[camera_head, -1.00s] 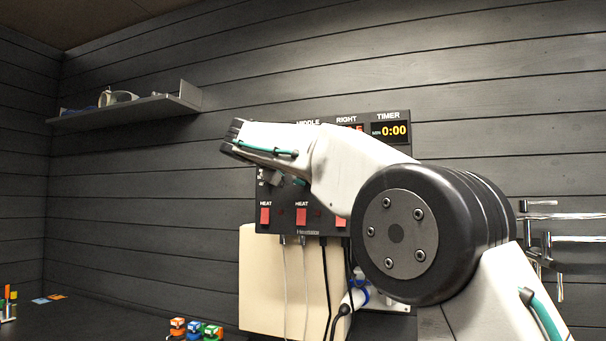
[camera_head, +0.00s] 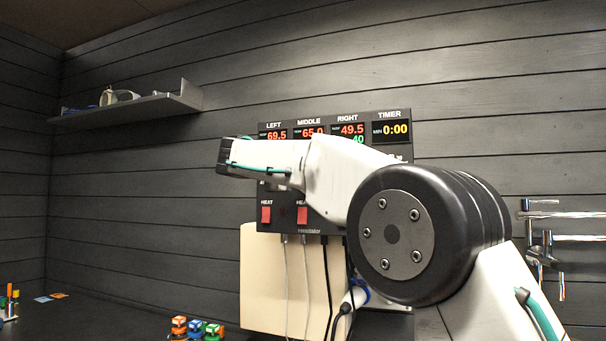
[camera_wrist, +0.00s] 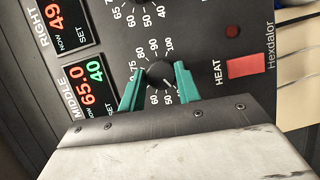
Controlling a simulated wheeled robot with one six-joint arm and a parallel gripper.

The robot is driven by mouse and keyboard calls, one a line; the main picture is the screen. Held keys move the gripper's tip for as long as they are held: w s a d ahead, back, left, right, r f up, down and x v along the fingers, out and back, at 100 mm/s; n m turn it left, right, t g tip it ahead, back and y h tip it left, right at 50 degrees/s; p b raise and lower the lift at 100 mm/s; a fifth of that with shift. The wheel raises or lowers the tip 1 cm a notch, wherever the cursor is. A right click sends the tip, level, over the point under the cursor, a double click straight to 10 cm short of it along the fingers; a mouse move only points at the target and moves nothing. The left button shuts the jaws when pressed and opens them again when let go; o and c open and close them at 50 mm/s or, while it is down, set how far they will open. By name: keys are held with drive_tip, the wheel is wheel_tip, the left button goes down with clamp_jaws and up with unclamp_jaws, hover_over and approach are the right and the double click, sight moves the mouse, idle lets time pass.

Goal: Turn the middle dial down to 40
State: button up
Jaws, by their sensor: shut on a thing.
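The black middle dial (camera_wrist: 159,75) shows in the wrist view, with its number scale around it. My gripper (camera_wrist: 160,73) has its two green fingers on either side of the knob and is shut on it. The middle display (camera_wrist: 84,84) beside it reads 65.0 in red for NOW and 40 in green for SET. In the head view the middle display (camera_head: 310,133) also shows 65.0, but my arm covers the dials and my fingers.
The dark control panel (camera_head: 352,224) hangs on the plank wall. The right display (camera_head: 349,131) reads 49.5 with a green 40, and the left display (camera_head: 274,136) reads 69.5. A red heat switch (camera_wrist: 243,65) sits beside the middle dial. Cables (camera_head: 326,280) hang below.

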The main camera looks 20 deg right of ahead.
drive_tip(key=o, duration=1)
drive_tip(key=v, duration=0.7)
drive_tip(key=shift+s+a, duration=0.25)
drive_tip(key=shift+a, duration=0.05)
